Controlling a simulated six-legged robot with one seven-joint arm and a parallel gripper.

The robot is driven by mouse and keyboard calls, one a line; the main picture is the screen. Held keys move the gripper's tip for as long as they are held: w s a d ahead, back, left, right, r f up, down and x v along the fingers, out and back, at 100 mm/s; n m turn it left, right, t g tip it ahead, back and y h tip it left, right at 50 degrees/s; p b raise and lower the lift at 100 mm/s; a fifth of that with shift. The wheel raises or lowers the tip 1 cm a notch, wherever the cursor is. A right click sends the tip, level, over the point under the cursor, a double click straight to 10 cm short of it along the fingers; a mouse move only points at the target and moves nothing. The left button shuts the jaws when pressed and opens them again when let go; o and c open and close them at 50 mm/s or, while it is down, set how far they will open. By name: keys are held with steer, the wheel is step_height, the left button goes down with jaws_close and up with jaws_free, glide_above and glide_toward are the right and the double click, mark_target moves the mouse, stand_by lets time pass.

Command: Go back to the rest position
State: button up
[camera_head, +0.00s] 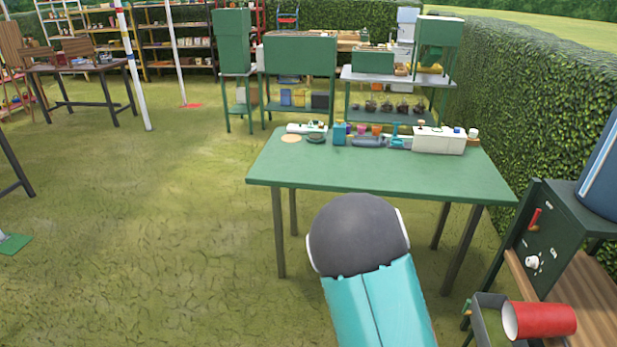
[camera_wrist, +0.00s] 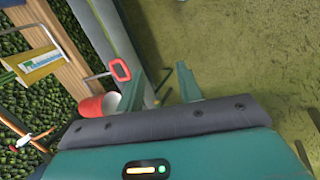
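My gripper (camera_wrist: 160,90) shows in the wrist view with its two green fingers apart. Nothing is seen between them, only a dark post or edge and the grass beyond. My gripper does not show in the head view; there my teal arm with its dark round joint rises from the bottom centre, in front of the green table (camera_head: 370,178). The wrist view looks down past a red cup (camera_wrist: 92,107) and a red-rimmed loop (camera_wrist: 120,70), both left of the fingers.
A red cup (camera_head: 545,320) lies on its side at lower right, by a dark green stand (camera_head: 550,240). Pots and a white box (camera_head: 440,140) stand along the table's back edge. A hedge (camera_head: 540,100) closes the right side. Open grass (camera_head: 170,220) lies to the left.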

steer(key=s+a+r+t+y, duration=0.1)
steer(key=a+r+y, duration=0.15)
steer(key=r, duration=0.35)
steer(key=s+a+r+n+t+y, duration=0.1)
steer(key=a+r, duration=0.2)
steer(key=r, duration=0.3)
steer(key=s+a+r+t+y, duration=0.1)
steer(key=a+r+t, duration=0.1)
steer(key=r, duration=0.5)
steer(key=s+a+r+n+t, duration=0.2)
steer(key=s+r+t, duration=0.1)
steer(key=s+r, duration=0.7)
step_height(320, 180, up, 4)
steer(key=shift+s+a+f+n+t, duration=0.1)
steer(key=shift+s+a+n+t, duration=0.2)
steer(key=shift+s+a+t, duration=0.1)
steer(key=shift+d, duration=0.1)
